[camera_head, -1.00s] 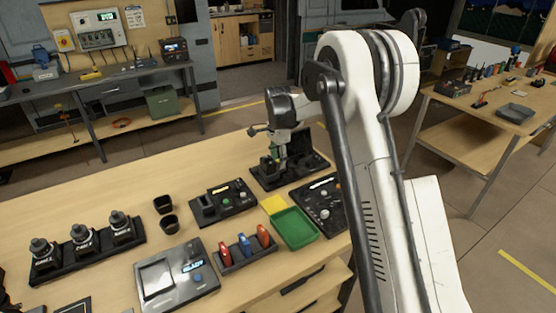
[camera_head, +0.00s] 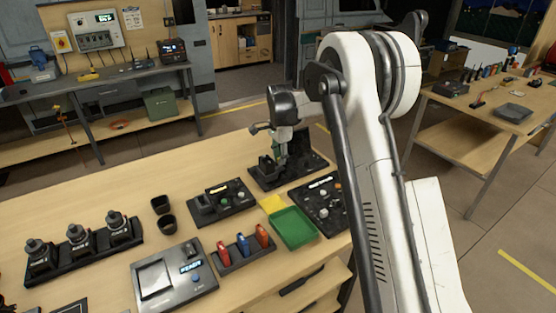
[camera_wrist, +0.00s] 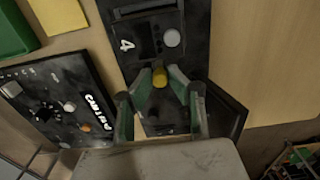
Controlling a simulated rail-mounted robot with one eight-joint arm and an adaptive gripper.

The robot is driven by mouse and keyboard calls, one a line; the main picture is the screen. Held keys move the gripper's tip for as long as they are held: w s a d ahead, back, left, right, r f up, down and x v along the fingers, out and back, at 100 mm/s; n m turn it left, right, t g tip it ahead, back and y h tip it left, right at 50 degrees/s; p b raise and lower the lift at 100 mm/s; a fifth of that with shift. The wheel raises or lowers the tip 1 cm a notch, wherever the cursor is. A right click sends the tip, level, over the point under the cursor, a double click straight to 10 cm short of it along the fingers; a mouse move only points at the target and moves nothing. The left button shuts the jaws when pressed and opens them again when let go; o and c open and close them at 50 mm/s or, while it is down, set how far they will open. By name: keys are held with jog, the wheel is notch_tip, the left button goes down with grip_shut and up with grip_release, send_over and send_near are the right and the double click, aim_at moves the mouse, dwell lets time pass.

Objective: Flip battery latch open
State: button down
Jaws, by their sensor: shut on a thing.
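The black battery unit (camera_head: 290,171) stands at the back of the wooden bench, below my gripper (camera_head: 281,160). In the wrist view, its dark plate (camera_wrist: 150,32) carries a white "4" and a round grey button. A small yellow latch piece (camera_wrist: 160,77) sits at the middle of this unit. My gripper (camera_wrist: 160,84) has its two green-and-grey fingers on either side of the yellow piece, shut on it. The underside of the piece and the exact finger contact are hidden. In the head view, my gripper and the unit's upright part cover the latch.
A black control panel (camera_head: 319,198) with knobs is close beside the unit; it also shows in the wrist view (camera_wrist: 62,100). A green tray (camera_head: 293,228) and a yellow pad (camera_head: 272,204) lie in front. Another switch box (camera_head: 222,203) stands to the left.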

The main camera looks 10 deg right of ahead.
jog(key=c, duration=1.7)
grip_release()
jog(key=shift+w+d, duration=0.1)
jog(key=shift+d, duration=0.2)
notch_tip(320, 180, up, 12)
jog(key=shift+r, duration=0.1)
